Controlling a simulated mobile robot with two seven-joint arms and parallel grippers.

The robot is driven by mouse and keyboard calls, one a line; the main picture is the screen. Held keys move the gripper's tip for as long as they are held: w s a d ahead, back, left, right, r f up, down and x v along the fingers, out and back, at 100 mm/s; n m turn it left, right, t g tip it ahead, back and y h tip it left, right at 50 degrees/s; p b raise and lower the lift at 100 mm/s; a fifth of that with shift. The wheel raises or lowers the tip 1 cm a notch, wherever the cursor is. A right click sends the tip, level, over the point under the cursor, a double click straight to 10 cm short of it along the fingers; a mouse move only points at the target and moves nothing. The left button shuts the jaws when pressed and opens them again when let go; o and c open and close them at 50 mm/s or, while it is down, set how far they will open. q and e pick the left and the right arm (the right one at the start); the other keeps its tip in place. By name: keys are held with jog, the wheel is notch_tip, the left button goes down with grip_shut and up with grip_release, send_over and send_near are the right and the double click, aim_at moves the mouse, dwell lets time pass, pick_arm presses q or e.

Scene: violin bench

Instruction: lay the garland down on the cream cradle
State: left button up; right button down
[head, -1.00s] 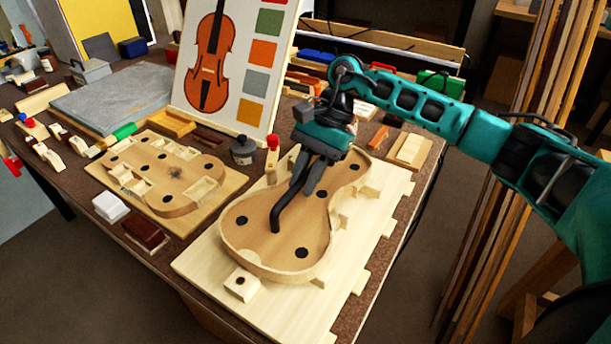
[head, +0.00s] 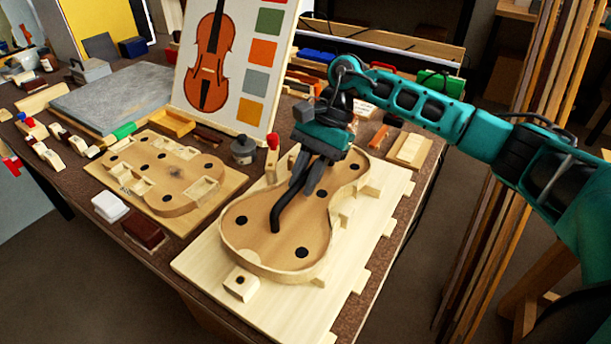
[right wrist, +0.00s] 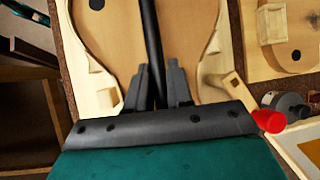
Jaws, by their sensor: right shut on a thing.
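The garland (head: 260,243), a violin-shaped wooden piece with a thin raised wall and dark holes, lies level over the cream cradle (head: 205,262). The cradle is a pale board with small blocks around the garland. Whether the garland touches the board cannot be told. My right gripper (head: 308,185) is above the garland's middle, shut on a black bent rod (head: 279,215) that reaches down to the garland's inner face. In the right wrist view the rod (right wrist: 151,45) runs between the two fingers (right wrist: 160,88). Whether the rod is fixed to the garland is unclear. My left gripper is out of view.
A second violin-shaped form (head: 150,165) lies on a board to the left. A grey jar (head: 243,150) and a red-topped piece (head: 272,150) stand close behind the garland. A violin poster (head: 225,70) rises at the back. White and dark-red blocks lie near the front edge.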

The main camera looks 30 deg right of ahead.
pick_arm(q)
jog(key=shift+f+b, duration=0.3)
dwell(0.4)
pick_arm(e)
jog(key=c, duration=0.9)
grip_release()
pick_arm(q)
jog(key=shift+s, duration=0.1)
pick_arm(e)
jog(key=shift+f, duration=0.1)
jog(key=v, duration=0.3)
jog(key=shift+d, duration=0.1)
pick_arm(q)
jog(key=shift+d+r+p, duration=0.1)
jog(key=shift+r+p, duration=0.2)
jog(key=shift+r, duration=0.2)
pick_arm(e)
jog(key=v, duration=1)
